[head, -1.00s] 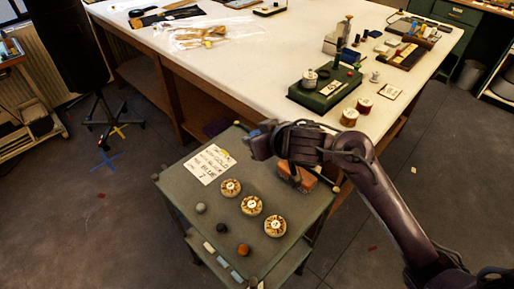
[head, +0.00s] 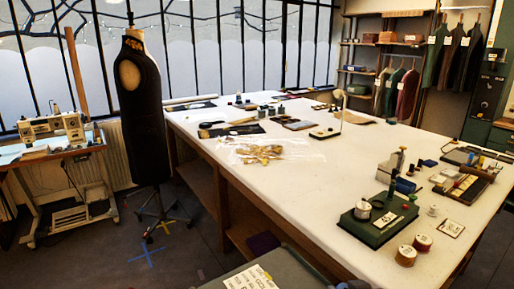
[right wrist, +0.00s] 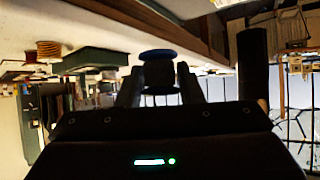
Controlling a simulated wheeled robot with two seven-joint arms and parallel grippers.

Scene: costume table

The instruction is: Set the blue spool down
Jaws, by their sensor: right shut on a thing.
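The blue spool (right wrist: 158,55) is in the right wrist view, between the two fingers of my right gripper (right wrist: 160,82). It has a wide blue rim and a darker middle. My right gripper is shut on it and holds it clear of any surface that I can see. The picture from this wrist is upside down. In the head view only a sliver of my right arm may show at the bottom edge, and the spool cannot be made out there. My left gripper is in neither view.
A grey cart top with a written card (head: 250,278) shows at the bottom. A black dress form (head: 143,110) stands left.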

